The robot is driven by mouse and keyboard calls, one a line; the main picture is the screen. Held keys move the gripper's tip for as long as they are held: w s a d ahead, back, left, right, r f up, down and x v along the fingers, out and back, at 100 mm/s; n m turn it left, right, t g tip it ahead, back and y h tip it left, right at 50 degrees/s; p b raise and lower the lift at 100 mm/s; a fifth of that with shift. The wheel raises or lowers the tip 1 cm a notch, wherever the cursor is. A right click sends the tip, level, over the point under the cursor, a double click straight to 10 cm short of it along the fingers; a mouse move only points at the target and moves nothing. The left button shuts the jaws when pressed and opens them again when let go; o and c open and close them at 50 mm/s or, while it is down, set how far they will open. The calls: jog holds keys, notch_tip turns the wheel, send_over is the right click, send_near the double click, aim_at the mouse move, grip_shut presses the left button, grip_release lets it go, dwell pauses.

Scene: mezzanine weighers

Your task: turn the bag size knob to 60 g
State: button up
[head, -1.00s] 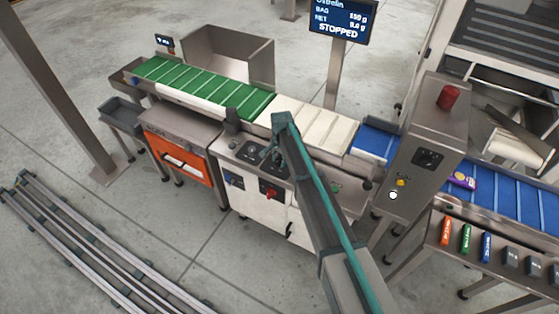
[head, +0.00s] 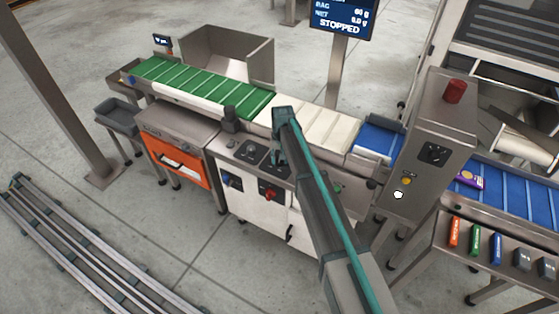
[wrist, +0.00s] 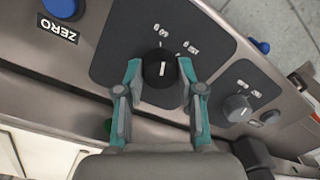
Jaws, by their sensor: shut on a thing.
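The black bag size knob (wrist: 158,69) sits on a dark panel in the wrist view, with a white pointer line facing the small printed labels above it. The labels are too small to read surely. My gripper (wrist: 158,82) is shut on the knob, one teal fingertip on each side. In the head view my gripper (head: 279,158) is down at the weigher's control panel, and my arm hides the knob. The display (head: 342,17) on the post shows a BAG line that looks like 60 g, a NET line near 0.0 g, and STOPPED.
A smaller grey knob (wrist: 237,108) is at the right of the panel, and a blue ZERO button (wrist: 63,7) at upper left. A red switch (head: 269,193) is on the cabinet front. Green (head: 210,88) and blue (head: 510,198) belts flank the white one; a purple packet (head: 469,178) lies on the blue.

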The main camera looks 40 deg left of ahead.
jog(key=shift+n, duration=0.6)
jog(key=o, duration=1.1)
jog(key=shift+o, duration=0.2)
jog(key=shift+r, duration=0.2)
notch_tip(320, 180, up, 12)
jog(key=shift+w+d+f, duration=0.15)
jog(key=shift+w+d, duration=0.05)
jog(key=shift+w, duration=0.05)
